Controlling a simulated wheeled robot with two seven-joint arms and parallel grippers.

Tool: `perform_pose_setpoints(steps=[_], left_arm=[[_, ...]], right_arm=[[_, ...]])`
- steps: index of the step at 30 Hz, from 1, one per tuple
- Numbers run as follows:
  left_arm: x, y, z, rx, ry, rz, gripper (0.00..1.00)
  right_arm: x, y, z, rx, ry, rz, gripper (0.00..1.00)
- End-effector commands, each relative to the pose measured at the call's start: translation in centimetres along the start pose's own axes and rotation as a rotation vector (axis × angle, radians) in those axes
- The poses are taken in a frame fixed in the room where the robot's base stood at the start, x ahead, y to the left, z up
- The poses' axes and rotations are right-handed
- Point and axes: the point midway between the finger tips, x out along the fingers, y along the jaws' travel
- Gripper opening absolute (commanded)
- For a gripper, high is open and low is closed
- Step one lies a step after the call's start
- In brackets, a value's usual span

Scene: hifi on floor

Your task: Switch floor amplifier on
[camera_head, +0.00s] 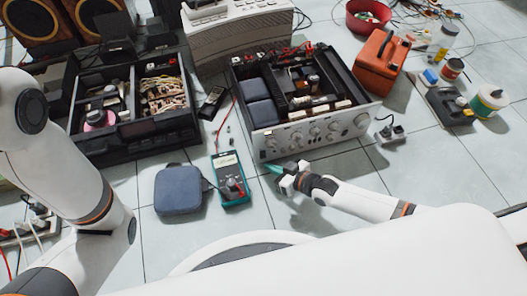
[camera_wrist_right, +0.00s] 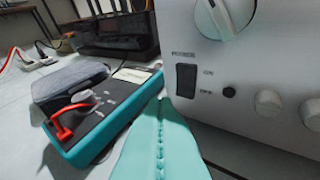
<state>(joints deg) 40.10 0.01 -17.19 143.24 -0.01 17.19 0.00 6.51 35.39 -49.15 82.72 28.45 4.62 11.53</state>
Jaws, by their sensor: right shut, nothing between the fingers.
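The amplifier (camera_head: 348,122) stands on the floor with its top open and its silver front panel toward me. In the right wrist view, a black rocker power switch (camera_wrist_right: 186,80) sits on the panel (camera_wrist_right: 215,70), with POWER above it and ON and OFF labels beside it. My right gripper (camera_head: 272,168) is shut and empty, low by the left end of the panel. Its teal fingertips (camera_wrist_right: 160,104) show just below and left of the switch; I cannot tell whether they touch the panel. My left arm shows at the left, but its gripper is out of view.
A teal multimeter (camera_head: 231,180) and a blue pouch (camera_head: 181,189) lie left of my right gripper. An opened black unit (camera_head: 140,138) stands at the left. An orange toolbox (camera_head: 380,63) and a power socket block (camera_head: 391,133) are at the right. Floor tiles at the right front are clear.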

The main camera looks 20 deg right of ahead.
Motion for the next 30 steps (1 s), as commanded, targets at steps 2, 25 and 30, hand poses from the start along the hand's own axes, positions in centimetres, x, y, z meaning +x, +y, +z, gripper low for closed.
perform_pose_setpoints(steps=[2,25,30], left_arm=[[0.8,0.2,-0.3,0.000,0.000,0.000,0.00],[1.7,0.3,-0.6,0.000,0.000,0.000,0.00],[1.7,0.5,-0.9,-0.001,0.009,0.006,0.00]], right_arm=[[-0.8,0.5,-0.2,0.003,0.002,0.000,0.00],[-2.3,1.6,-1.6,0.000,0.000,0.000,0.00],[-2.3,2.1,-0.8,0.001,-0.017,0.006,0.00]])
